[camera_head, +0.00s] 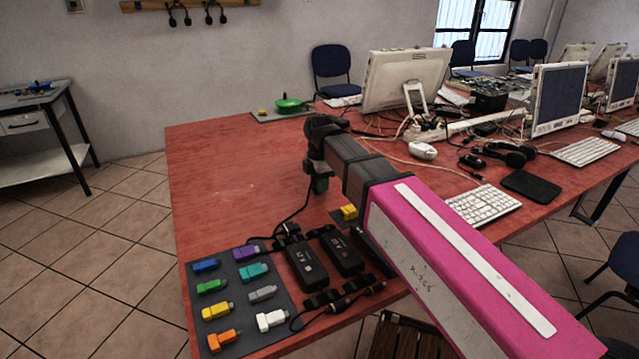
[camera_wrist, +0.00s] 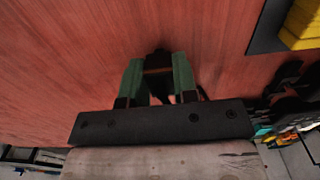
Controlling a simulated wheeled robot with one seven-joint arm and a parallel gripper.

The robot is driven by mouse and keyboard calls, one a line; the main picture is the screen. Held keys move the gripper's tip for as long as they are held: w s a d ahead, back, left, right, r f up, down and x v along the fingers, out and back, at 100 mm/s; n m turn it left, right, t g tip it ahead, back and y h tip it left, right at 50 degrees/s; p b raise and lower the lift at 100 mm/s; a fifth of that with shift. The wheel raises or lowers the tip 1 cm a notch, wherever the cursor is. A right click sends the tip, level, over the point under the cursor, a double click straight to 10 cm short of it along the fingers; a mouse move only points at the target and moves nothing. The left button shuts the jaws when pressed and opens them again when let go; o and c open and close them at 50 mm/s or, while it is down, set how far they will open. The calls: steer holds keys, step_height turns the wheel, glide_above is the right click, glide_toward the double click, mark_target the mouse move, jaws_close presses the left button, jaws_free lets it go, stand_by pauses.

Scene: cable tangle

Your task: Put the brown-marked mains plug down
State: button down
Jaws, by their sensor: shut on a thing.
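My gripper (camera_wrist: 157,76) has two green fingers shut on the sides of a dark mains plug (camera_wrist: 158,60) with a brown band across it. In the head view my gripper (camera_head: 319,182) points down over the red table (camera_head: 225,165), behind the black power bricks. A dark cable runs from beneath the gripper to the left power brick (camera_head: 303,262). The plug is mostly hidden by the fingers there. I cannot tell whether its lower end touches the table.
A dark mat (camera_head: 240,274) with several coloured connectors lies at front left. A second power brick (camera_head: 342,253) and coiled cables lie beside it. A yellow block (camera_head: 348,212) sits near my arm. A keyboard (camera_head: 482,205) and monitor stand right. The table's left part is clear.

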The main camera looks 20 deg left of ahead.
steer(key=shift+f, duration=0.1)
steer(key=c, duration=0.9)
jaws_free()
step_height(320, 180, up, 12)
steer(key=shift+r, duration=0.15)
